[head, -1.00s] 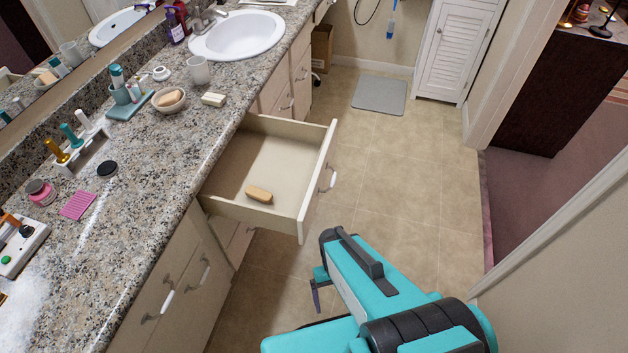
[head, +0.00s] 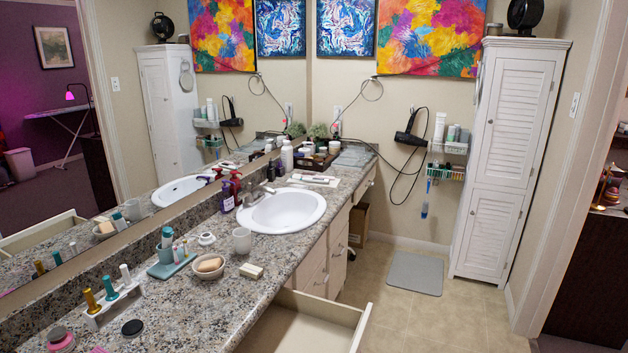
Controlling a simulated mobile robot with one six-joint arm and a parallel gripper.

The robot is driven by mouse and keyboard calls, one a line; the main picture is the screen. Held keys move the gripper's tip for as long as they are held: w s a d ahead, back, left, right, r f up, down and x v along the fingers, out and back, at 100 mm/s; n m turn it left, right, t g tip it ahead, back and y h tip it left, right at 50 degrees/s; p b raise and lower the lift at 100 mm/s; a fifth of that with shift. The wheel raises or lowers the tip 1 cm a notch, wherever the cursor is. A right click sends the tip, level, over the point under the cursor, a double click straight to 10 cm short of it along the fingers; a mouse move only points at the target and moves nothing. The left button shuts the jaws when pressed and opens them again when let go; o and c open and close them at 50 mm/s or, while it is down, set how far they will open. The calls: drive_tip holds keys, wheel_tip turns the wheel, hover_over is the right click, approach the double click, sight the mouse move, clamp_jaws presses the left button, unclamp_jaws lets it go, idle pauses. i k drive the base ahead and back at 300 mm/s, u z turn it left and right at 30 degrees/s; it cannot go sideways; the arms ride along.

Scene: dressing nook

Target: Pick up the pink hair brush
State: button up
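I cannot make out a pink hair brush for certain. A sliver of a flat pink thing (head: 98,350) shows at the bottom left edge of the head view, on the granite counter (head: 190,310); most of it is cut off. A pink jar with a dark lid (head: 60,341) stands left of it. My gripper is not in view.
An open drawer (head: 312,335) juts from the counter at bottom centre. A white cabinet (head: 508,160) stands back right. Floor right of the drawer is clear around a grey mat (head: 415,273).

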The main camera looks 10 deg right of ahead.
sight(315, 175)
drive_tip(key=z, duration=4.15)
drive_tip(key=i, duration=0.1)
drive_tip(key=u, duration=3)
drive_tip(key=i, duration=3.45)
drive_tip(key=z, duration=0.05)
